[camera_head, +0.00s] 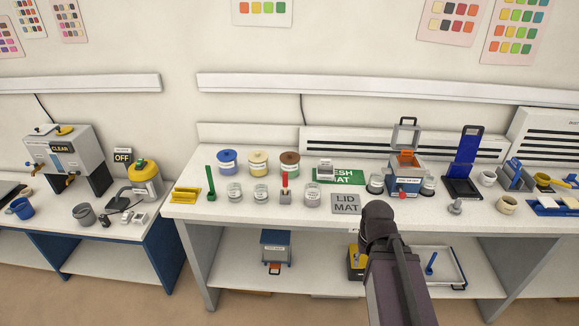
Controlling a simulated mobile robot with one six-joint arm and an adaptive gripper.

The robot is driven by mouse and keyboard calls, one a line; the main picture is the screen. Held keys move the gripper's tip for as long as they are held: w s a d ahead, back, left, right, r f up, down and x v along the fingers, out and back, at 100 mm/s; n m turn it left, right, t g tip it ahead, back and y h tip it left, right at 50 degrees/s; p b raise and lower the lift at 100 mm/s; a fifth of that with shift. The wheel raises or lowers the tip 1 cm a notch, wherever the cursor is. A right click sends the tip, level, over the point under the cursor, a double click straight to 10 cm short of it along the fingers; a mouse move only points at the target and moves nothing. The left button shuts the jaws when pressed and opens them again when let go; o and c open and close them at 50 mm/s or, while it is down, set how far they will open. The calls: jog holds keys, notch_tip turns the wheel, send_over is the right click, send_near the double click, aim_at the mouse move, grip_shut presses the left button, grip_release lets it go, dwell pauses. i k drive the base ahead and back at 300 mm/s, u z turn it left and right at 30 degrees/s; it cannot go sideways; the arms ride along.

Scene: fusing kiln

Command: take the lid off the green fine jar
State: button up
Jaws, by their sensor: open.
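I cannot pick out a green jar for certain. Three jars with coloured tops stand at the back of the middle bench: a blue one (227,162), a yellow one (258,162) and a brown one (289,164). In front of them stand small pale jars, one at the left (235,193), one beside it (260,194) and one farther right (312,195). Their labels are too small to read. A grey mat marked LID MAT (346,203) lies at the bench's front edge and looks bare. My dark arm rises from below, in front of the bench; no gripper fingers show.
A red-handled item (285,190) stands between the small jars. A green upright post (211,183) and a yellow rack (187,192) are at the left. A green mat (350,176) lies behind the grey one. An open blue-grey kiln (404,174) stands right of it.

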aim_at(290, 157)
jog(key=z, duration=0.1)
jog(key=k, duration=1)
jog(key=u, duration=1.05)
jog(key=i, duration=1.45)
